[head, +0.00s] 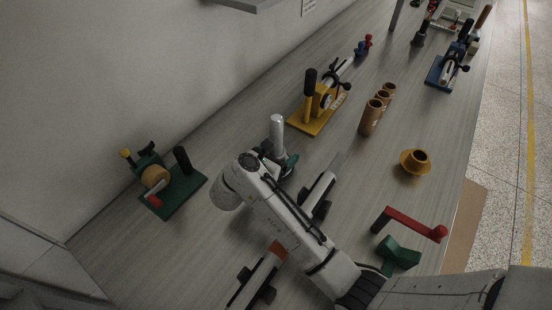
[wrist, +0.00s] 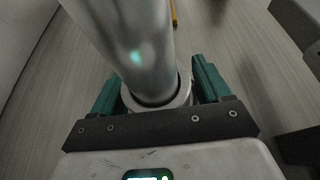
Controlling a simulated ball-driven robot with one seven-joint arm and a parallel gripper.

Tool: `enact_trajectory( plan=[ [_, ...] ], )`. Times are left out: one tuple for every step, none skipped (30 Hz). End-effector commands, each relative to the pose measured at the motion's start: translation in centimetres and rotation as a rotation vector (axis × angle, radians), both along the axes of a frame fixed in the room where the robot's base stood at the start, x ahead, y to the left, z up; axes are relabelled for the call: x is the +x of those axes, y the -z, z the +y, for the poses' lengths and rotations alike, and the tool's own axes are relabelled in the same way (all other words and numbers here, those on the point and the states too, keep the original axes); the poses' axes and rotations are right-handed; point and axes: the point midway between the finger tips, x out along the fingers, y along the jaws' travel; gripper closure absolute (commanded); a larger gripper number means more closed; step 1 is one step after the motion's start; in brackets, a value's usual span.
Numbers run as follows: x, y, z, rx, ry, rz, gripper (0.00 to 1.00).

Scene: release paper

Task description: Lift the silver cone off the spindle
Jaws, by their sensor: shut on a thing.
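The silver cone (head: 277,133) stands roughly upright beside my gripper (head: 283,163) in the head view. In the wrist view the cone (wrist: 128,45) fills the upper middle, with a pale ring (wrist: 158,104) around its lower end. The green fingers of my gripper (wrist: 155,88) lie on either side of the cone's lower part, shut on it. The spindle is hidden, so I cannot tell whether the cone still sits on it.
A green fixture (head: 176,196) stands at the left and a yellow fixture (head: 316,112) behind. Brown cylinders (head: 371,118), a yellow flanged cup (head: 416,162), a red crank (head: 412,222) and a green block (head: 399,254) lie to the right. Bare table (head: 350,190) shows between.

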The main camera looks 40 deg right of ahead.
Motion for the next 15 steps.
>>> enact_trajectory(
  plan=[
    [0.0, 0.0, 0.0, 0.001, -0.001, 0.001, 0.59],
    [0.0, -0.1, 0.1, 0.001, -0.001, 0.001, 0.65],
    [0.0, -0.2, 0.1, 0.002, -0.001, 0.001, 0.73],
    [0.0, -0.3, 0.1, 0.002, -0.001, 0.001, 0.73],
    [0.0, -0.5, 0.1, 0.002, -0.001, 0.001, 0.81],
    [0.0, -0.6, 0.1, 0.002, -0.002, 0.002, 0.87],
    [0.0, -0.8, 0.1, 0.002, -0.002, 0.002, 0.9],
    [0.0, -0.9, 0.1, 0.002, -0.002, 0.002, 0.93],
    [0.0, -1.1, 0.1, 0.002, -0.002, 0.002, 0.97],
    [0.0, -1.2, 0.1, 0.002, -0.002, 0.003, 1.0],
    [0.0, -1.4, 0.1, 0.003, -0.003, 0.003, 1.0],
    [0.0, -1.5, 0.2, 0.003, -0.003, 0.003, 1.0],
    [0.0, -1.6, 0.2, 0.003, -0.003, 0.004, 1.0],
    [0.0, -1.8, 0.2, 0.003, -0.003, 0.004, 1.0],
    [0.0, -1.9, 0.2, 0.003, -0.003, 0.004, 1.0]
  ],
)
